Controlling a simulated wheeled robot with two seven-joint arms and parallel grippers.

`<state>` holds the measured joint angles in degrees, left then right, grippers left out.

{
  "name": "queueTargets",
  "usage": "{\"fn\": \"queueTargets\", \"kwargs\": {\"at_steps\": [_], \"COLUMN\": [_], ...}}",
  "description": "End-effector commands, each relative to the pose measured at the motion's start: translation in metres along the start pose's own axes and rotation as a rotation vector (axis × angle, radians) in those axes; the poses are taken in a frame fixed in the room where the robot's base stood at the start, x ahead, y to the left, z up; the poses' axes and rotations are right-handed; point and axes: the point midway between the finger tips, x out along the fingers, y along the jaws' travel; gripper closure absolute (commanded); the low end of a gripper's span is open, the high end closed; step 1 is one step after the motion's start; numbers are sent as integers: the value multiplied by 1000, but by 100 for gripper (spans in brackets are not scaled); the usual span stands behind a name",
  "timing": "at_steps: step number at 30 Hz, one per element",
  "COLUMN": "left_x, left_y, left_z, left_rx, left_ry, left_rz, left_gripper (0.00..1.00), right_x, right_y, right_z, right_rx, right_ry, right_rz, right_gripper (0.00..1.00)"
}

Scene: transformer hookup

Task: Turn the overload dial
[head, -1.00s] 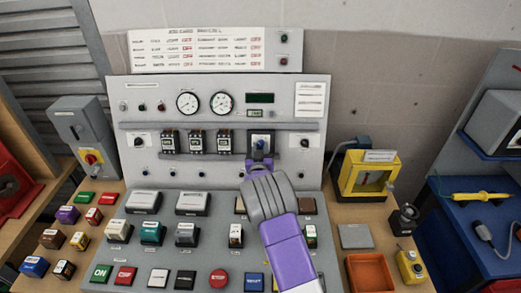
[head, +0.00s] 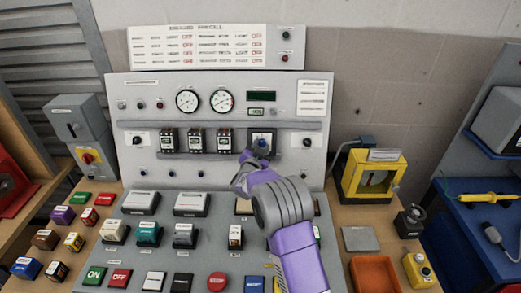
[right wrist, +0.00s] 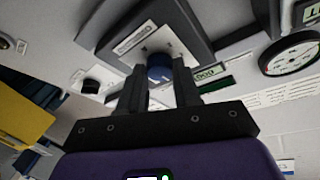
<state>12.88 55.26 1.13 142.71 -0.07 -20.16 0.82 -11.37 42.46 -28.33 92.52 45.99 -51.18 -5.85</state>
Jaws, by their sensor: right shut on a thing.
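The overload dial (head: 262,143) is a small blue knob on a grey and white unit at the right end of the row of devices on the upright panel. In the right wrist view the blue dial (right wrist: 158,68) sits between the two dark fingers. My right gripper (head: 259,152) is at the dial, and the right wrist view shows its fingers (right wrist: 160,85) shut on it from both sides. The fingers hide part of the dial, and I cannot read its setting. My left gripper is not in view.
Several black breakers (head: 196,140) stand left of the dial. Below is a sloped desk (head: 206,258) with several push buttons. A yellow device (head: 374,178) and an orange tray (head: 375,275) are on the wooden bench at right. Two round gauges (head: 222,101) are above.

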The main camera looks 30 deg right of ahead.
Motion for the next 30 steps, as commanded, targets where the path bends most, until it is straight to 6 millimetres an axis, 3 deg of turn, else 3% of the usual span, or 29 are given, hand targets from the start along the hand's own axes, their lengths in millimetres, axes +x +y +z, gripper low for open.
{"fn": "queueTargets", "kwargs": {"at_steps": [21,22,26,30], "left_x": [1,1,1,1], "left_y": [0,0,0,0], "left_z": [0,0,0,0], "left_rx": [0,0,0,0], "left_ry": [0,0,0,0], "left_rz": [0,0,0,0], "left_gripper": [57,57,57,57], "right_x": [0,0,0,0], "right_y": [0,0,0,0], "right_z": [-1,-1,0,0], "right_rx": [80,80,80,80], "right_ry": [-5,-5,-5,-5], "right_rz": [30,30,29,29], "right_gripper": [98,65,45,42]}}
